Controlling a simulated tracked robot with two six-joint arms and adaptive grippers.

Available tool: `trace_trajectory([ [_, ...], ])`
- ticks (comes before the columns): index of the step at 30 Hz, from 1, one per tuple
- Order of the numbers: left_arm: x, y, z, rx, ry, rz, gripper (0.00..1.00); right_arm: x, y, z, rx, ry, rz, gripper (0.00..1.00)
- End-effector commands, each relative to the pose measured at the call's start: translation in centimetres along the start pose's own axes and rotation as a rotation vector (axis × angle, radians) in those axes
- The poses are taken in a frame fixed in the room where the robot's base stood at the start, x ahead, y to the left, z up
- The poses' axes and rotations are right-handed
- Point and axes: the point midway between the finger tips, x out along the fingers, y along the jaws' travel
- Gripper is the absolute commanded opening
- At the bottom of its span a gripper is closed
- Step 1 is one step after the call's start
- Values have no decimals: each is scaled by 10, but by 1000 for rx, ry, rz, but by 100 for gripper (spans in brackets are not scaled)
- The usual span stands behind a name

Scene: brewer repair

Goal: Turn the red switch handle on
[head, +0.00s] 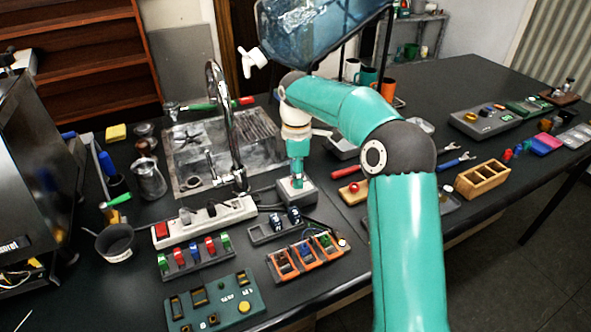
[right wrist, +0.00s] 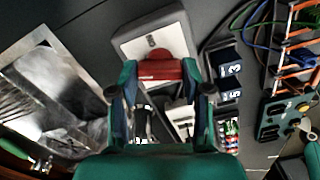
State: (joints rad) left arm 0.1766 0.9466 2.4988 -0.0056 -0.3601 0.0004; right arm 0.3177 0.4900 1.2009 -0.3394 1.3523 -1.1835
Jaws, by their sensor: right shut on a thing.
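The red switch handle (right wrist: 160,70) lies between the fingers of my right gripper in the right wrist view. It sits across the front part of a light grey switch box (right wrist: 152,34), which has a pale plate with a small dark slot. My right gripper (right wrist: 160,90) is shut on the handle, with one finger at each end. In the head view my right gripper (head: 297,178) points down onto the same grey box (head: 284,194), and its fingers hide the handle there. My left gripper is not in view.
A power strip (head: 205,217) with a red switch and a row of coloured switches (head: 193,256) stand left of the box. An orange-framed unit (head: 306,260) and a green panel (head: 215,302) are in front. The sink tap (head: 232,125) rises close behind. A water tank (head: 310,30) hangs above.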

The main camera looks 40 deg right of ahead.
Motion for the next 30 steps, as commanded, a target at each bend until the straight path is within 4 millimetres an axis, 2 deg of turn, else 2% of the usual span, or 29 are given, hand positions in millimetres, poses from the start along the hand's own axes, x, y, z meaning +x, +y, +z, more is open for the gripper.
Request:
trace_trajectory([
  [12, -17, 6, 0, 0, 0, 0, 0, -3, 2, 0, 396, 3, 7, 13],
  [30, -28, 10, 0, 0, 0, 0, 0, -2, 2, 1, 958, 6, 8, 13],
])
